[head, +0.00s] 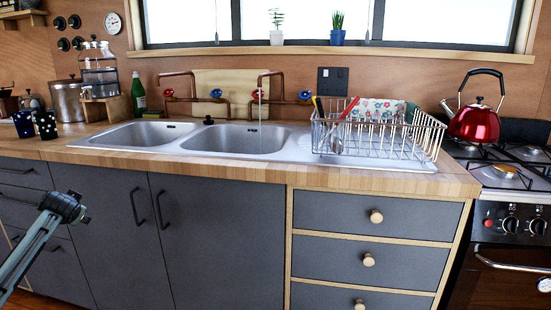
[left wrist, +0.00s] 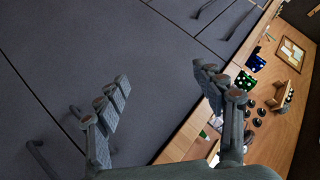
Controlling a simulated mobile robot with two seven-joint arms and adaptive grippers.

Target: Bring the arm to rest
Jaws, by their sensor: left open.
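My left gripper (left wrist: 161,77) is open in the left wrist view, with its two jointed grey fingers spread wide and nothing between them. Dark grey cabinet fronts show behind the gap. In the head view, part of my left arm (head: 62,207) comes in at the lower left, in front of the cabinets and below the counter edge. The fingers cannot be made out clearly there. My right arm and gripper are in neither view.
The wooden counter (head: 255,171) holds a double sink (head: 235,138), a wire dish rack (head: 385,148) and two spotted cups (head: 34,124). A red kettle (head: 476,122) stands on the stove at right. Drawers with round knobs (head: 376,216) and door handles stick out below.

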